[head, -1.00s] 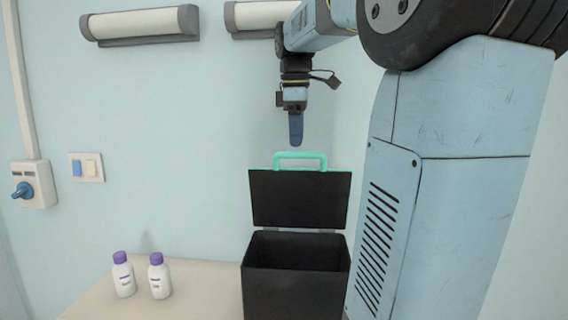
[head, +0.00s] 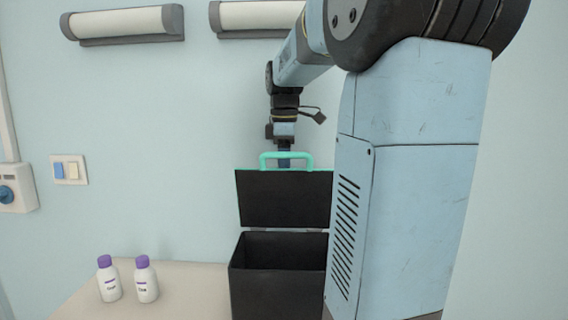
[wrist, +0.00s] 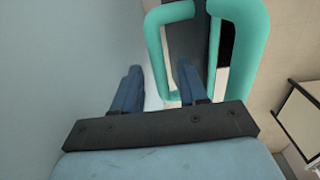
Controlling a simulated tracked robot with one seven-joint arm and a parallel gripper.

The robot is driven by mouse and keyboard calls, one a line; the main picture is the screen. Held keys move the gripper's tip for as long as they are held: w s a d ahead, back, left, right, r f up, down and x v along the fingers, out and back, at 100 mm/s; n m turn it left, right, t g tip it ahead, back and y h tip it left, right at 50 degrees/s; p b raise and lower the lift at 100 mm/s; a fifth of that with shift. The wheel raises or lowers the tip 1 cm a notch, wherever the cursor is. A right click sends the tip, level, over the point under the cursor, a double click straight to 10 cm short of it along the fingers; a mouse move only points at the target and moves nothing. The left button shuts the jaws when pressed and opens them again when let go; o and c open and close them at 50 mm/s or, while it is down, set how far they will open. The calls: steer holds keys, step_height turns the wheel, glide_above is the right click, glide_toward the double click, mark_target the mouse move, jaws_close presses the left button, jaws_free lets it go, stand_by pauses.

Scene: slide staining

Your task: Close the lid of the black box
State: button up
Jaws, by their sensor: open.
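The black box (head: 272,292) stands on the table with its lid (head: 285,200) raised about upright at the back. The box's inside is dark. A teal handle (head: 287,155) tops the lid; it also shows large in the wrist view (wrist: 251,50). My gripper (head: 284,158) points down behind the handle, its fingertips partly hidden by the handle and lid. In the wrist view, my gripper (wrist: 158,70) has its two blue fingers apart with nothing held. One side of the handle appears between them in the picture; I cannot tell whether they touch it.
Two white bottles with purple caps, one on the left (head: 109,280) and one on the right (head: 146,280), stand on the table (head: 195,285) left of the box. The wall (head: 160,110) is close behind. My arm's blue link covers the area right of the box.

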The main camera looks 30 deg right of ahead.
steer(key=shift+c, duration=0.4)
jaws_close()
